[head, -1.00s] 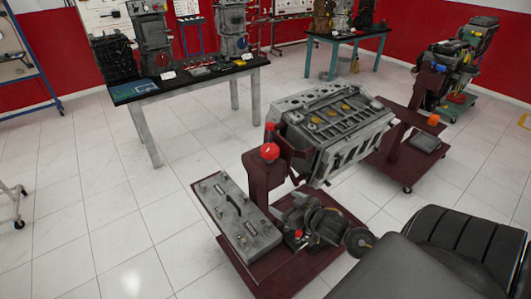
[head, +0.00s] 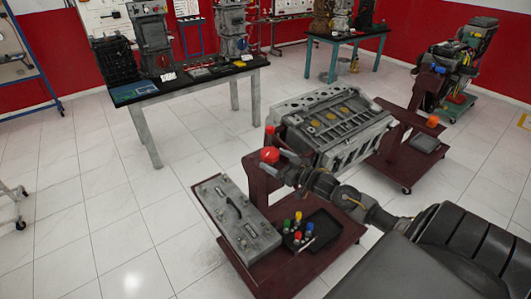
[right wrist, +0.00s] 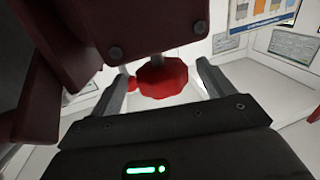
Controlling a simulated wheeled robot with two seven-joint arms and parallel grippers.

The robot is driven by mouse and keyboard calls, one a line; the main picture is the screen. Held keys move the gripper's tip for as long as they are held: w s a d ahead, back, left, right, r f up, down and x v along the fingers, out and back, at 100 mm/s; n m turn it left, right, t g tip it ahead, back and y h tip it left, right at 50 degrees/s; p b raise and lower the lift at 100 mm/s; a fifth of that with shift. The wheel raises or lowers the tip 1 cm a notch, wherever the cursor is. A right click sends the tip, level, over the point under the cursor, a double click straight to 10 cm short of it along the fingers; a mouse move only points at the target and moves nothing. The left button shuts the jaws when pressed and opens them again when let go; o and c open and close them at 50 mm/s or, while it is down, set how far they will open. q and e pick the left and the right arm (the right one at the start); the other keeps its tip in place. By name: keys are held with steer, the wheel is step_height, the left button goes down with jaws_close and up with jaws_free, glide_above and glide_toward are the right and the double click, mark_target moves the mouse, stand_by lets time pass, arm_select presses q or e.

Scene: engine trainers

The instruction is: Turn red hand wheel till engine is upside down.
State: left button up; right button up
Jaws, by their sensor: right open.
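The grey engine block (head: 330,125) is held on the dark red stand, its face with yellow round plugs turned up. The red hand wheel (head: 270,155) is at the near left end of the stand. My right gripper (head: 281,163) is open at the wheel, coming from the right. In the right wrist view the wheel (right wrist: 163,78) shows between the two spread fingers, with a gap on each side. Whether the fingers reach around it is hard to tell. My left gripper is not in view.
A grey case (head: 237,222) and a black tray (head: 320,240) with coloured-top items lie on the stand's base. Dark red plates (right wrist: 150,30) crowd the upper left of the wrist view.

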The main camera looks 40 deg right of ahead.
mark_target(266, 154)
steer(key=shift+p+x, duration=0.5)
steer(key=shift+x, duration=1.9)
